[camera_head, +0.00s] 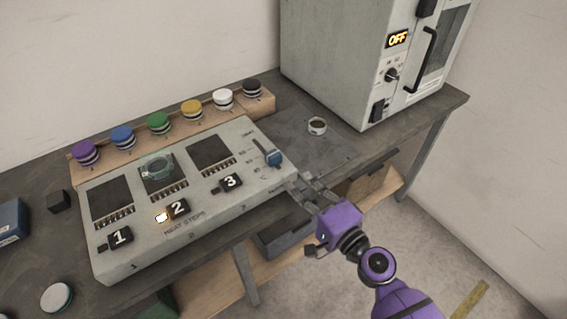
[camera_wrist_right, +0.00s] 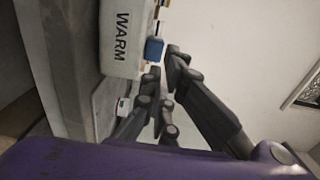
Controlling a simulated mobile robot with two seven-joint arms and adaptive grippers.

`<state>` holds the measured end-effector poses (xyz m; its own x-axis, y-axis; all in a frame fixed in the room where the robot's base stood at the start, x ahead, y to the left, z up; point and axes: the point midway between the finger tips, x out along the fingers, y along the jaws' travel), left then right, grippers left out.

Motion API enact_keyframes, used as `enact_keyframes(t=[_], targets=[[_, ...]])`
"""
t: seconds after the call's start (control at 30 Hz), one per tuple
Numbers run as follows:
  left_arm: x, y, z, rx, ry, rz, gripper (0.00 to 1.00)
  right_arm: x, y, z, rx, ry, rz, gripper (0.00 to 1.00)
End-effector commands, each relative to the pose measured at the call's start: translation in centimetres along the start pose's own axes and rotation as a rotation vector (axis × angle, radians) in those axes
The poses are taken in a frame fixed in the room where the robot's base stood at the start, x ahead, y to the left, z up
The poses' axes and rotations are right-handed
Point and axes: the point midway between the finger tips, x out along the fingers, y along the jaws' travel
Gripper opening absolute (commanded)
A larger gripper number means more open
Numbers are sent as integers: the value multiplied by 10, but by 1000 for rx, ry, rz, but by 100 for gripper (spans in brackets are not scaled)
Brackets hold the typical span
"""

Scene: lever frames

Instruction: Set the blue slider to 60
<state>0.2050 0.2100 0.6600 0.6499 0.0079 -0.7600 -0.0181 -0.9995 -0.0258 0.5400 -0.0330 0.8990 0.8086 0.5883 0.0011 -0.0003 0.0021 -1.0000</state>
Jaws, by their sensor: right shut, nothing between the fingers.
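The blue slider knob (camera_head: 274,157) stands on its track at the right end of the grey control panel (camera_head: 190,222). It sits in the upper-middle part of a scale whose numbers are too small to read surely. My right gripper (camera_head: 297,183) is shut and empty, just off the panel's right edge, on the near side of the knob and apart from it. In the wrist view the blue knob (camera_wrist_right: 154,49) shows beside the fingertips (camera_wrist_right: 163,62), next to the panel's WARM label; the exact gap is hard to tell. My left gripper is out of view.
The panel has three dark windows and numbered switches; a light by switch 2 (camera_head: 178,208) is lit. A teal ring (camera_head: 157,167) lies over the middle window. Coloured jars stand on a wooden rack (camera_head: 92,165) behind. A small cup (camera_head: 317,126) and an oven (camera_head: 335,60) reading OFF are right.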

Motion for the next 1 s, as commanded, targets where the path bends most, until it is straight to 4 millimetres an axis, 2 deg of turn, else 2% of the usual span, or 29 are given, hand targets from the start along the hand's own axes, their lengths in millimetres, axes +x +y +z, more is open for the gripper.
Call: enact_keyframes(t=[0.03,0.2,0.4,0.57,0.87,1.0], targets=[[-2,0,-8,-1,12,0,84,13,-6,-1,-3,0,-6,0],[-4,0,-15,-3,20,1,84,47,-4,0,-2,-1,-4,0],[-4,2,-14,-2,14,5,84,72,-1,0,-2,1,-1,0],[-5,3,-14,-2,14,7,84,79,0,0,-1,1,1,0],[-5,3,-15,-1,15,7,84,80,1,0,-1,1,1,0],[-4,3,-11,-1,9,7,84,94,2,0,-2,0,1,0]])
